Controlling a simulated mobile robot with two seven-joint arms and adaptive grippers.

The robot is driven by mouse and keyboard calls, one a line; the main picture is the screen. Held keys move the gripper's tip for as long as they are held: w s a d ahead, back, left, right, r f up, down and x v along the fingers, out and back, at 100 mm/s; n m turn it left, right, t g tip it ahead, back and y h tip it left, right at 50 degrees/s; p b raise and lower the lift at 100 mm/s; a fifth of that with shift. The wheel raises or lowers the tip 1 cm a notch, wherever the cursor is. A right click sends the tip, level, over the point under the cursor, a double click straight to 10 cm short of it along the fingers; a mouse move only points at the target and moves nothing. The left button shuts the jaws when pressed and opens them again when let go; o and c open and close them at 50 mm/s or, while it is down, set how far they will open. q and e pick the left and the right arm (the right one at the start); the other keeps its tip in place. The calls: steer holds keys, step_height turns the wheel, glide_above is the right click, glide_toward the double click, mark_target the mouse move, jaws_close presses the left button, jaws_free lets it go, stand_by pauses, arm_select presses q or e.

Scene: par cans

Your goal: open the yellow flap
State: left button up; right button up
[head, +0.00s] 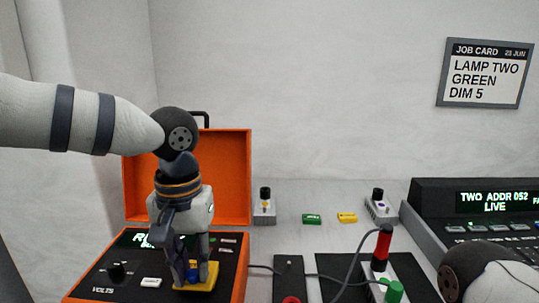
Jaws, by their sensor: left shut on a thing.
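The yellow flap (210,278) lies on the dark panel of the orange case (245,262), at the lower left of the head view. A small blue knob (193,272) stands on it. My left gripper (193,280) points down over the flap, its fingers shut around the blue knob. The fingers hide part of the flap and knob, and the flap looks flat against the panel. My right gripper is not in view; only a rounded part of my right arm shows at the lower right.
The case's orange lid (228,165) stands open behind my left gripper. A red-handled plug (382,247) with a cable and a green knob (391,290) are right of the case. Green (312,219) and yellow (347,218) blocks lie farther back. A console (470,205) stands at right.

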arm_select(q)
steer(key=shift+r, duration=0.1)
steer(key=shift+w+r, duration=0.25)
steer(key=shift+r, duration=0.2)
steer(key=shift+w+r, duration=0.3)
steer(key=shift+r, duration=0.1)
steer(key=shift+w+r, duration=0.65)
steer(key=shift+w, duration=0.25)
steer(key=shift+w+r+b, duration=0.2)
steer(key=shift+w+b, duration=0.2)
steer(key=shift+w, duration=0.65)
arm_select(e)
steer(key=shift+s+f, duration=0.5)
arm_select(q)
steer(key=shift+w+d+f+b, duration=0.1)
steer(key=shift+w+f+b, duration=0.2)
steer(key=shift+w, duration=0.45)
steer(key=shift+w+f+b, duration=0.15)
steer(key=shift+w+b, duration=0.1)
steer(key=shift+w, duration=0.45)
steer(key=o, duration=0.7)
steer(key=shift+d+r, duration=0.1)
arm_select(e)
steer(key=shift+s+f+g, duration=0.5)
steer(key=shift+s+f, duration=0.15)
